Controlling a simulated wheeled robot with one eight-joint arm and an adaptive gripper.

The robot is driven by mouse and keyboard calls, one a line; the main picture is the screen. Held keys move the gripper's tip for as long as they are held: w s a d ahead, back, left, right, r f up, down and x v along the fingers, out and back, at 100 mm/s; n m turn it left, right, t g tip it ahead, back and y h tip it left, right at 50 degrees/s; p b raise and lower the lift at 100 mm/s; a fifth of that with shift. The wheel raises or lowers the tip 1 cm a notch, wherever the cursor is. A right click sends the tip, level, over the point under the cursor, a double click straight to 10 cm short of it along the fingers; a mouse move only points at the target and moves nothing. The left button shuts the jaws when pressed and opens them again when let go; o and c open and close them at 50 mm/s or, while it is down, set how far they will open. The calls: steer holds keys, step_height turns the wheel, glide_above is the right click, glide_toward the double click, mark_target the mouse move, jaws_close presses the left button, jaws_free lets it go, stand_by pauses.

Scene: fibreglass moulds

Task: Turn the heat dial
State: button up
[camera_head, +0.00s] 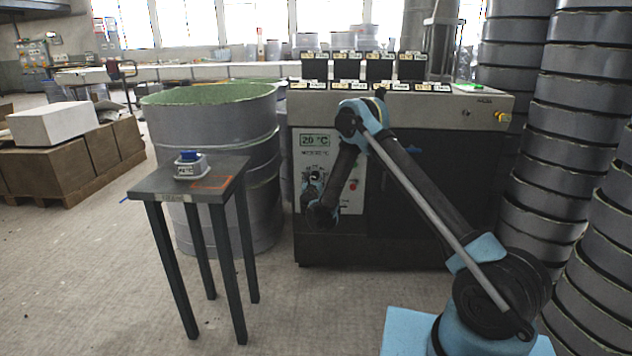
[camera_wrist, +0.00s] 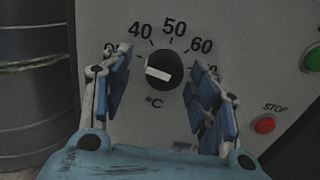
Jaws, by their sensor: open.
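The heat dial (camera_wrist: 163,70) is a round black knob with a white bar. The bar lies nearly level on the knob's left half. Printed marks 40, 50 and 60 arc above it, and °C is below. My gripper (camera_wrist: 158,62) is open, with one blue-padded finger left of the dial and one right of it. Gaps show between both fingers and the knob in the wrist view. The fingers partly cover the outer numbers. In the head view my gripper is at the machine's white control panel (camera_head: 345,150), where my arm hides much of the panel.
The panel display (camera_head: 314,140) reads 20 °C. A red STOP button (camera_wrist: 265,125) and a green button (camera_wrist: 313,58) are right of the dial. A big drum (camera_head: 215,130) and stacked round moulds (camera_head: 570,120) flank the machine.

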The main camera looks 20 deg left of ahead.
steer(key=shift+d, duration=0.15)
steer(key=shift+w, duration=0.1)
steer(key=c, duration=1.1)
steer(key=shift+o, duration=0.2)
steer(key=shift+m, duration=1.5)
steer(key=shift+d+m, duration=0.1)
steer(key=shift+m, duration=2.3)
steer(key=shift+d, duration=0.1)
